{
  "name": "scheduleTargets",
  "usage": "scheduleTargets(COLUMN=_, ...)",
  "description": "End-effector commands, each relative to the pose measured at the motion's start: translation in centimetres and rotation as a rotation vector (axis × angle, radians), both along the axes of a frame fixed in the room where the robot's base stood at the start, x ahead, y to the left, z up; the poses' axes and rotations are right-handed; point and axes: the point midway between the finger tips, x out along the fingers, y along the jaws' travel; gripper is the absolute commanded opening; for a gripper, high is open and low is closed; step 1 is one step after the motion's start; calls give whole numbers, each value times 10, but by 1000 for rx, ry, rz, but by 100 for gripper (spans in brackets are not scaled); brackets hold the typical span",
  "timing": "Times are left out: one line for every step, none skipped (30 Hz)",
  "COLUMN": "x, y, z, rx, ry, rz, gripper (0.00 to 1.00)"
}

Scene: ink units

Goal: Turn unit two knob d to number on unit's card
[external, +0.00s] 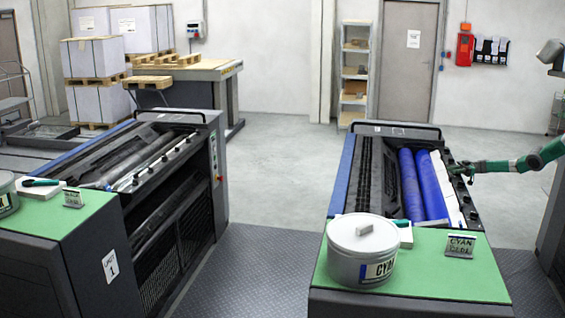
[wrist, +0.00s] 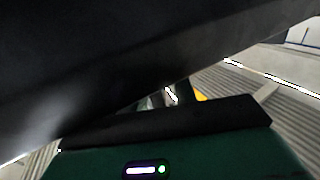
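The right-hand machine has blue rollers (external: 424,186) and a pale strip (external: 445,190) with small dark knobs along its right side.
A large grey ink tin (external: 363,262) stands on the green top (external: 420,278) beside the card. The left machine bears a label (external: 110,266) reading unit 1 and its own small card (external: 73,198). Patterned floor (external: 265,265) lies open between the machines.

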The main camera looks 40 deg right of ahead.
Motion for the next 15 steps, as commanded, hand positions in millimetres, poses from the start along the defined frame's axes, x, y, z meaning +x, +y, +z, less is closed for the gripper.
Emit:
scheduleTargets(x=0, y=0, z=0, rx=0, ry=0, rz=0, gripper=32)
scheduleTargets(x=0, y=0, z=0, rx=0, ry=0, rz=0, gripper=32)
scheduleTargets(x=0, y=0, z=0, rx=0, ry=0, rz=0, gripper=32)
scheduleTargets(x=0, y=0, z=0, rx=0, ry=0, rz=0, gripper=32)
scheduleTargets(x=0, y=0, z=0, rx=0, ry=0, rz=0, gripper=32)
scheduleTargets(x=0, y=0, z=0, rx=1, ry=0, rz=0, gripper=32)
scheduleTargets(x=0, y=0, z=0, rx=1, ry=0, rz=0, gripper=32)
scheduleTargets(x=0, y=0, z=0, rx=1, ry=0, rz=0, gripper=32)
scheduleTargets(x=-1, y=-3, z=1, rx=1, ry=0, rz=-1, gripper=32)
scheduleTargets(x=-2, y=-5, z=1, rx=0, ry=0, rz=-2, gripper=32)
scheduleTargets(x=-4, y=-9, z=1, rx=0, ry=0, rz=-3, gripper=32)
scheduleTargets(x=-7, y=-17, z=1, rx=0, ry=0, rz=-4, gripper=32)
scheduleTargets(x=-10, y=-22, z=2, rx=1, ry=0, rz=-4, gripper=32)
scheduleTargets(x=-14, y=-28, z=2, rx=0, ry=0, rz=-4, gripper=32)
scheduleTargets(x=-17, y=-36, z=1, rx=0, ry=-1, rz=-4, gripper=32)
